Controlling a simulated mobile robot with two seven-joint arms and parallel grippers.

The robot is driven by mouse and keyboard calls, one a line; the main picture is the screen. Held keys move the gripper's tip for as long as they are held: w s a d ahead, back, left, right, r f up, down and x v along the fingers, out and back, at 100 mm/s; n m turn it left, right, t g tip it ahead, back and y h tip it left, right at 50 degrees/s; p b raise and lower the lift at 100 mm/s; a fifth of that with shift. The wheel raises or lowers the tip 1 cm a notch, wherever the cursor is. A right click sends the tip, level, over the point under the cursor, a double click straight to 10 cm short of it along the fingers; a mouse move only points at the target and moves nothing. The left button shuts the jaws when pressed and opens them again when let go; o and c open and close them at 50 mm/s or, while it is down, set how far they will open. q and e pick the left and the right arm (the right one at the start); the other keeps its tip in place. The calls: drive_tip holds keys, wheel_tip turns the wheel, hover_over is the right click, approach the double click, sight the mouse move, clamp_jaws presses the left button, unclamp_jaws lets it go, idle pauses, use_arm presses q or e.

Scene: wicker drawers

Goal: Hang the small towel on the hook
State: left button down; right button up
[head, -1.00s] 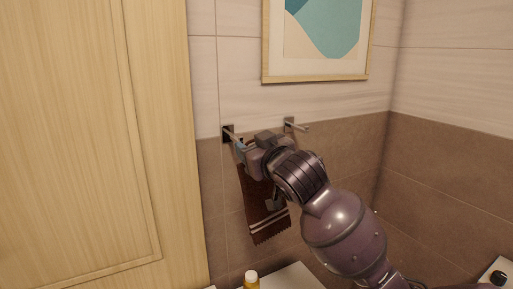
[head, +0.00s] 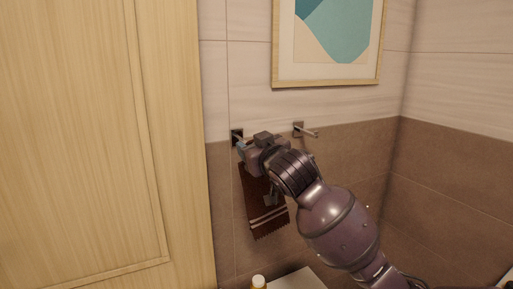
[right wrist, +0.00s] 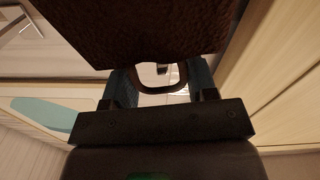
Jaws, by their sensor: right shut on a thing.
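The small towel (head: 262,195) is dark brown with pale stripes near its lower end. It hangs down from my right gripper (head: 242,147), which is shut on it at the top. In the right wrist view the towel (right wrist: 135,25) fills the top, and its dark loop (right wrist: 158,88) spans between the fingers of the gripper (right wrist: 160,90). The left hook (head: 237,135) is on the wall right at the fingertips, partly hidden by the gripper. A small metallic piece shows through the loop; I cannot tell whether the loop is around the hook. My left gripper is out of view.
A second hook (head: 304,130) sticks out of the wall to the right, with nothing on it. A framed picture (head: 329,83) hangs above. A wooden door or cabinet panel (head: 100,140) stands close on the left. A yellow bottle with a white cap (head: 258,283) is below.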

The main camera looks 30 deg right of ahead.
drive_tip(key=shift+w, duration=1)
drive_tip(key=shift+w+f, duration=0.3)
drive_tip(key=shift+w, duration=0.05)
drive_tip(key=shift+w+f, duration=0.1)
drive_tip(key=shift+f, duration=0.3)
drive_tip(key=o, duration=1.3)
drive_tip(key=shift+w+d, duration=0.1)
drive_tip(key=shift+w, duration=0.2)
drive_tip(key=shift+c, duration=0.2)
drive_tip(key=shift+s+r, duration=0.2)
drive_tip(key=s+b, duration=0.1)
drive_tip(key=s, duration=1)
drive_tip(key=shift+a+b, duration=0.35)
drive_tip(key=shift+a, duration=0.05)
drive_tip(key=shift+w, duration=0.1)
